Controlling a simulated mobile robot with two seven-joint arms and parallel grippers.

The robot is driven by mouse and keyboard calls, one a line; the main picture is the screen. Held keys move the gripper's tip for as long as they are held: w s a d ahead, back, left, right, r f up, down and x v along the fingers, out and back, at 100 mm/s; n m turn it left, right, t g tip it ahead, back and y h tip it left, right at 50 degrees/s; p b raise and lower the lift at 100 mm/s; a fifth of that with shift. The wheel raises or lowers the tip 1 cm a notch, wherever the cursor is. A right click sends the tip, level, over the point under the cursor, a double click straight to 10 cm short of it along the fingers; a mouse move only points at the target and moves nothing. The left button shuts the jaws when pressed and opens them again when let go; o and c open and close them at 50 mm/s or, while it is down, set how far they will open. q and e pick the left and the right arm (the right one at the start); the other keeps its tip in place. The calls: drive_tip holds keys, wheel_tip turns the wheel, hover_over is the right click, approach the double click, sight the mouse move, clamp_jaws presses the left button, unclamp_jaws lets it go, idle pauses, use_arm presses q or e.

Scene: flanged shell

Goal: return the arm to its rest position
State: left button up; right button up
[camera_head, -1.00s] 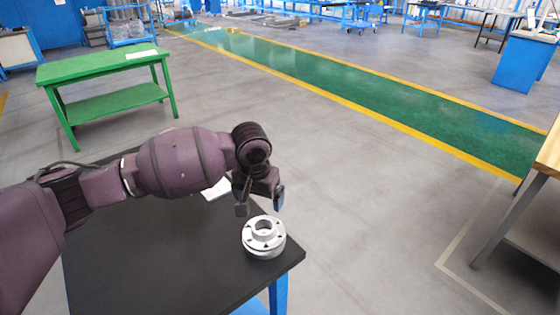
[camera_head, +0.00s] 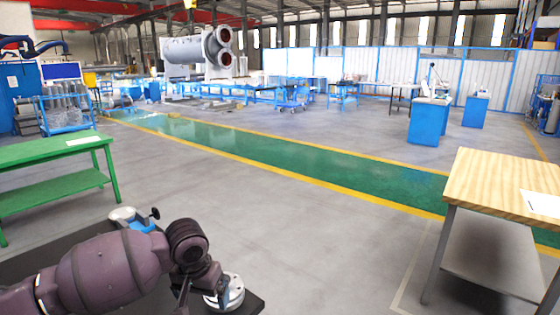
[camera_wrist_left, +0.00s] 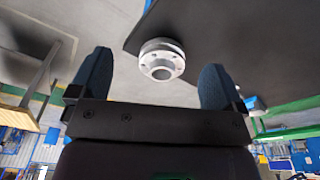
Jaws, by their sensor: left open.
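A silver flanged shell (camera_head: 230,292), a round ring with a raised hub and bolt holes, sits on the black table (camera_head: 50,265) near its right corner. My left arm comes in from the left over the table. My left gripper (camera_head: 198,288) hangs down just left of the shell, and the arm partly covers it. In the left wrist view, my left gripper (camera_wrist_left: 155,80) has its two blue fingertips wide apart with nothing held. The shell (camera_wrist_left: 162,60) shows beyond and between them, near the table edge. My right gripper is in neither view.
A white and blue item with a black knob (camera_head: 135,217) is behind my arm. A green table (camera_head: 55,150) stands at left, a wooden-topped table (camera_head: 490,180) at right. Grey floor (camera_head: 330,240) is open between, with a green walkway (camera_head: 300,158) beyond.

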use_arm(q)
drive_tip(key=w+d+r+m+t+h, duration=0.5)
drive_tip(key=w+d+r+m+t, duration=0.1)
drive_tip(key=w+d+r+t, duration=0.15)
drive_tip(key=s+a+f+n+y, duration=0.2)
drive_tip(key=s+a+f, duration=0.4)
drive_tip(key=s+f, duration=0.3)
drive_tip(key=s+a+f+n+t+y, duration=0.1)
drive_tip(key=s+a+f+n, duration=0.1)
drive_tip(key=s+a+f, duration=0.4)
drive_tip(key=s+a+f+n+t+y, duration=0.1)
drive_tip(key=s+a+f, duration=0.5)
drive_tip(key=s+f, duration=0.6)
drive_tip(key=s+n+y, duration=0.1)
drive_tip(key=s+n, duration=0.1)
drive_tip(key=s, duration=0.3)
drive_tip(key=shift+f+y, duration=0.25)
drive_tip(key=shift+y, duration=0.05)
